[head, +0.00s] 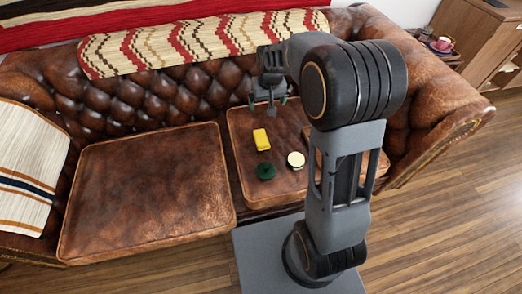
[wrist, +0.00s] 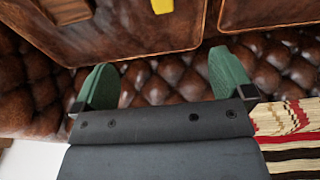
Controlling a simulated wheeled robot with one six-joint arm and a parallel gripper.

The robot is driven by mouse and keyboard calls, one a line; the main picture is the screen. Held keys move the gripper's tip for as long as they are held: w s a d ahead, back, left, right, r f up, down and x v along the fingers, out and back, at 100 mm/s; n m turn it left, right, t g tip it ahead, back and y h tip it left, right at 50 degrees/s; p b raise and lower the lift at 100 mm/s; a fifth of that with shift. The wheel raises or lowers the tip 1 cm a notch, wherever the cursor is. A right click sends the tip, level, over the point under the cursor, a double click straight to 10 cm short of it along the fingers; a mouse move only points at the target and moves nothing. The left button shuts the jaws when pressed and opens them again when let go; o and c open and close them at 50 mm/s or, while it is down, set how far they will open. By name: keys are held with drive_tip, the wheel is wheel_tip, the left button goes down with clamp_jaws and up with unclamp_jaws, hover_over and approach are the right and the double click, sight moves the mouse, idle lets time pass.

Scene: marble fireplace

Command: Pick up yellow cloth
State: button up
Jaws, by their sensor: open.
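The yellow cloth (head: 261,139) is a small folded yellow block lying on the right seat cushion of the brown leather sofa. In the wrist view the cloth (wrist: 162,6) shows at the top edge, partly cut off by the frame. My gripper (head: 269,100) is above the back of that cushion, near the tufted backrest, behind the cloth and apart from it. In the wrist view its two green fingers (wrist: 163,78) are spread wide with nothing between them.
On the same cushion (head: 236,120), a dark green round object (head: 265,171) and a cream-topped round object (head: 296,160) lie in front of the cloth. A striped throw (head: 200,42) covers the backrest top. The left cushion (head: 146,190) is bare. A wooden cabinet (head: 478,40) stands at right.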

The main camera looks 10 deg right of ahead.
drive_tip(key=b, duration=0.5)
approach(261, 137)
drive_tip(key=f+b, duration=0.1)
drive_tip(key=w+f+b, duration=0.1)
drive_tip(key=f, duration=0.1)
drive_tip(key=shift+w+d+f+g, duration=0.15)
drive_tip(key=shift+f+g, duration=0.15)
drive_tip(key=shift+w+f+b, duration=0.2)
drive_tip(key=shift+f+b, duration=1.1)
drive_tip(key=shift+f, duration=2.1)
drive_tip(key=shift+r, duration=0.1)
drive_tip(key=c, duration=1)
